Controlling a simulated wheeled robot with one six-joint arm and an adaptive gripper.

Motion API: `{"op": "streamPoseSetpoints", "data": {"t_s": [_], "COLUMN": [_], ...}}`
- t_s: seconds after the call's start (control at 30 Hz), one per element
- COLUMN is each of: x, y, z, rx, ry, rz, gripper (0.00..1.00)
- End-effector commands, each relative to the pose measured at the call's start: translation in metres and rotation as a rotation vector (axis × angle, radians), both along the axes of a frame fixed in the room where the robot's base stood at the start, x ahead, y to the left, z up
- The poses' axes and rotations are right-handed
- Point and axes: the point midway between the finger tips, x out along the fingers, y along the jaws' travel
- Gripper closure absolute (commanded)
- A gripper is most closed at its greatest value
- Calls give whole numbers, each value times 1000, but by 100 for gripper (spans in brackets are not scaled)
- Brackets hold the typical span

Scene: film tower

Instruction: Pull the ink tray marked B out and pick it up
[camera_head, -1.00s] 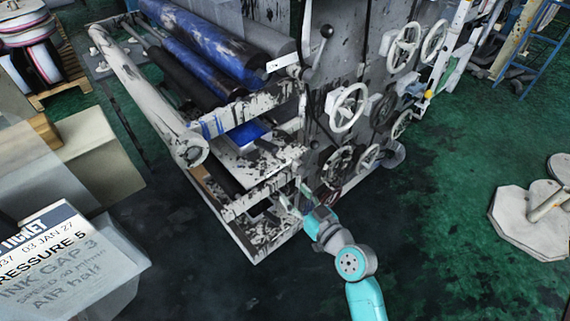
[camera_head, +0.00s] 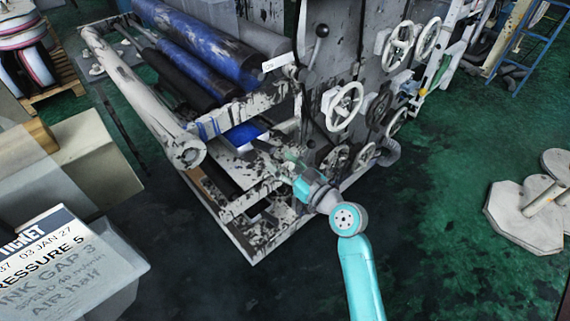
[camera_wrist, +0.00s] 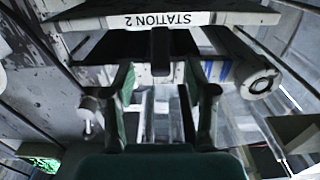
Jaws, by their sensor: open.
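A pale tray with blue ink (camera_head: 243,134) sits low inside the splattered machine, under the blue roller in the head view. I cannot read a B on it. My gripper (camera_head: 283,160) is at the machine's near right corner, just right of and below the tray; its fingertips are small and partly lost against the frame. In the wrist view my gripper (camera_wrist: 163,85) shows two green fingers spread apart, with a dark bar and pale machine parts beyond them. I cannot tell which of these parts belongs to the tray, and nothing is clearly held.
An upside-down STATION 2 label (camera_wrist: 158,19) crosses the wrist view's top. White handwheels (camera_head: 343,106) stick out from the machine's side panel, right of my gripper. A white end roller (camera_head: 150,95) runs along the left. Dark green floor (camera_head: 430,230) is open at right.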

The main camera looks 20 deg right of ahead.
Motion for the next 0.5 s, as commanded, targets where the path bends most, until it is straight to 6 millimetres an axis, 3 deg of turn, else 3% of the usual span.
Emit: {"op": "streamPoseSetpoints", "data": {"t_s": [0.5], "x": [75], "y": [25], "z": [1], "rx": [1], "ry": [-2], "rz": [1], "gripper": [44]}}
